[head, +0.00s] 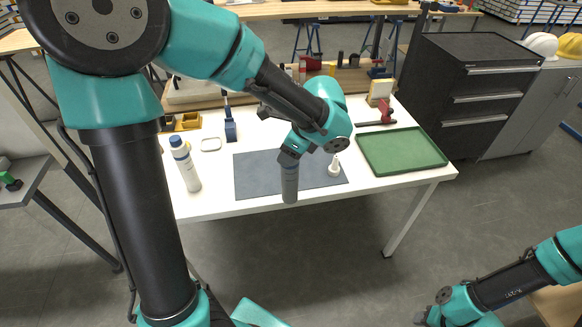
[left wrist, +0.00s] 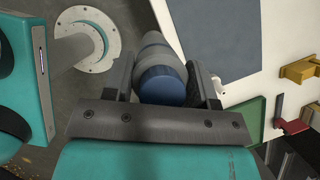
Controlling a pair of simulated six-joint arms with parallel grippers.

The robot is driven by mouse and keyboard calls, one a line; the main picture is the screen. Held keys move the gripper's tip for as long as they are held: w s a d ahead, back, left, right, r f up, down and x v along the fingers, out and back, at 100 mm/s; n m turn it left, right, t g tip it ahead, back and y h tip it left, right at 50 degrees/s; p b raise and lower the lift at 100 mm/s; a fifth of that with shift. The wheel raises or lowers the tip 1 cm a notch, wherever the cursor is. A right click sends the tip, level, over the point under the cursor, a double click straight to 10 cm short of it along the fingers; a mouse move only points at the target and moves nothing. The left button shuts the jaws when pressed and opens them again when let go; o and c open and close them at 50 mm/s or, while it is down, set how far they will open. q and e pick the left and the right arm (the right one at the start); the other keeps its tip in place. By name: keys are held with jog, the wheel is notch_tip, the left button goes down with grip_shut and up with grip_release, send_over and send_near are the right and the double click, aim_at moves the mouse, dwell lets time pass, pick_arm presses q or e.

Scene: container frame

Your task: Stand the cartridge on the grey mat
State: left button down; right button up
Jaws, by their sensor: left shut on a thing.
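The cartridge (head: 290,184) is a grey cylinder, held roughly upright in the head view. In the left wrist view its blue end (left wrist: 161,86) shows between the fingers. My left gripper (head: 291,157) is shut on its upper part; the fingers also show in the left wrist view (left wrist: 162,78). The grey mat (head: 255,177) lies flat on the white table. The cartridge's lower end overlaps the mat's front edge in the picture; I cannot tell its height. My right gripper (head: 427,317) is small at the lower right, its fingers unclear.
A white bottle with a blue cap (head: 186,165) stands left of the mat. A small white nozzle bottle (head: 335,168) stands at the mat's right side. A green tray (head: 402,150) lies to the right. A red clamp (head: 385,113) and tools are behind. The mat's left part is clear.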

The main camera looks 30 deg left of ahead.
pick_arm(q)
jog(key=shift+w, duration=0.1)
jog(key=w+a+f, duration=0.1)
jog(key=w+a, duration=0.6)
jog(key=w, duration=0.5)
jog(key=shift+w+a+f, duration=0.2)
jog(key=shift+w+a, duration=0.3)
jog(key=shift+w+a+f, duration=0.1)
jog(key=shift+w+f, duration=0.05)
jog(key=shift+f, duration=0.75)
jog(key=shift+w+a+f, duration=0.1)
jog(key=shift+f, duration=0.95)
jog(key=shift+c, duration=2.2)
grip_release()
